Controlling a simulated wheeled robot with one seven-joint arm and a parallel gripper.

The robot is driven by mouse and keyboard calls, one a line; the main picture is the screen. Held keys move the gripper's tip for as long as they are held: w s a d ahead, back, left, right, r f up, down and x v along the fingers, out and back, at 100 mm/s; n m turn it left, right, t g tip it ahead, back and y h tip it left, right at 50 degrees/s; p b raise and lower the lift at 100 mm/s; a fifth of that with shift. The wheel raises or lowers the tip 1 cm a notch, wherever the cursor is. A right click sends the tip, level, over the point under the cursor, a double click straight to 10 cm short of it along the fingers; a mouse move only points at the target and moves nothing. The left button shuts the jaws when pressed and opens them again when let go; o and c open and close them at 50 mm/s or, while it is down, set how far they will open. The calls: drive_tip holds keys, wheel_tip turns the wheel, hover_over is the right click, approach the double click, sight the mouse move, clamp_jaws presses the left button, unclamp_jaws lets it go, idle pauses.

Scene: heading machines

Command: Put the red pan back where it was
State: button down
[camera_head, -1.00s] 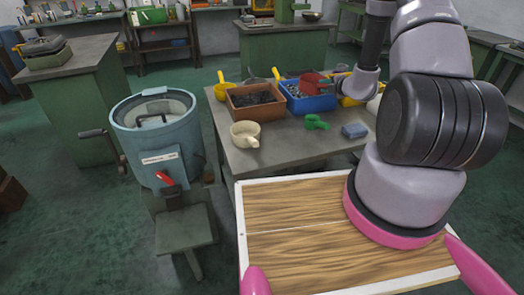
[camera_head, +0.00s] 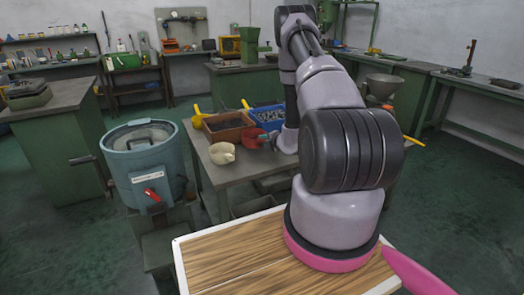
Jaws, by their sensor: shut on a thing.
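The red pan (camera_head: 253,138) shows just left of my arm's end, over the bench at the near edge of the blue bin. My gripper (camera_head: 271,136) is shut on it; the fingers are small and partly hidden by my arm. Whether the pan touches the bench or a bin is unclear. The brown bin (camera_head: 212,135) with dark contents is left of the pan. The blue bin (camera_head: 280,121) is behind it, partly hidden by my arm.
A cream jug (camera_head: 222,153) stands on the bench (camera_head: 229,175) close to the pan. Yellow scoops (camera_head: 197,114) rest by the bins. A blue drum machine (camera_head: 145,165) stands left of the bench. My arm hides the bench's right side.

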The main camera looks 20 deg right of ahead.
drive_tip(key=shift+d+f, duration=0.1)
drive_tip(key=shift+f, duration=2.1)
drive_tip(key=c, duration=0.6)
unclamp_jaws()
drive_tip(key=shift+c, duration=0.2)
